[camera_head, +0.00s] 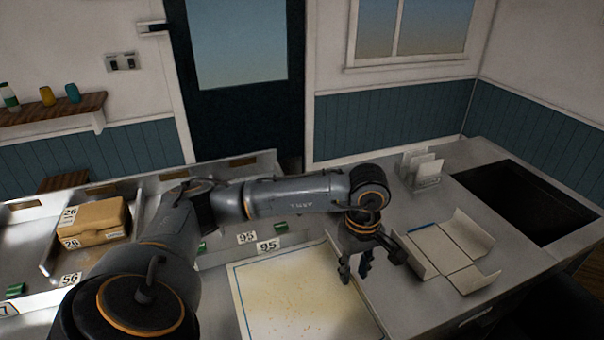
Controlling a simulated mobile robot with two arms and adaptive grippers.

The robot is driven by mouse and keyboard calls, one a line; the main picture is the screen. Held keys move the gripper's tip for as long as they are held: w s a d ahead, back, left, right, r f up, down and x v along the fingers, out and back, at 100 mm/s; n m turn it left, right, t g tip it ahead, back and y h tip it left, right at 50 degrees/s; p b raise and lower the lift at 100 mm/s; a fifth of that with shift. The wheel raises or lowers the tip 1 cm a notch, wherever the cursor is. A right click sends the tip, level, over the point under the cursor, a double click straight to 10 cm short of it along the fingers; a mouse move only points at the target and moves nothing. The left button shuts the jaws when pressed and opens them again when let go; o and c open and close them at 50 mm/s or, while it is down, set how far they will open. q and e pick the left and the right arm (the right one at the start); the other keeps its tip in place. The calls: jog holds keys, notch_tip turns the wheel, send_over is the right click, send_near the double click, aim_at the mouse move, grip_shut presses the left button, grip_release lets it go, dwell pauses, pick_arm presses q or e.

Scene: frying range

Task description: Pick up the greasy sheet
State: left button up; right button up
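A pale yellowish sheet (290,298) with small specks, likely the greasy sheet, lies flat on the metal counter at the bottom middle. A thin blue line runs along its left side. My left gripper (367,272) hangs down over the sheet's upper right edge. Its fingers are spread apart and nothing shows between them. I cannot tell whether the fingertips touch the sheet. The sheet's near edge is cut off by the frame. My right gripper is not in view.
An unfolded paper box (452,245) lies right of the gripper. A holder with white cards (422,168) stands behind it, near a dark sunken basin (525,200). Numbered metal bins at left hold a cardboard box (95,220). A raised metal edge runs behind the sheet.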

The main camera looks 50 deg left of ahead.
pick_arm(q)
jog(key=shift+f, duration=0.45)
jog(key=shift+c, duration=0.2)
grip_shut()
jog(key=shift+d+r, duration=0.1)
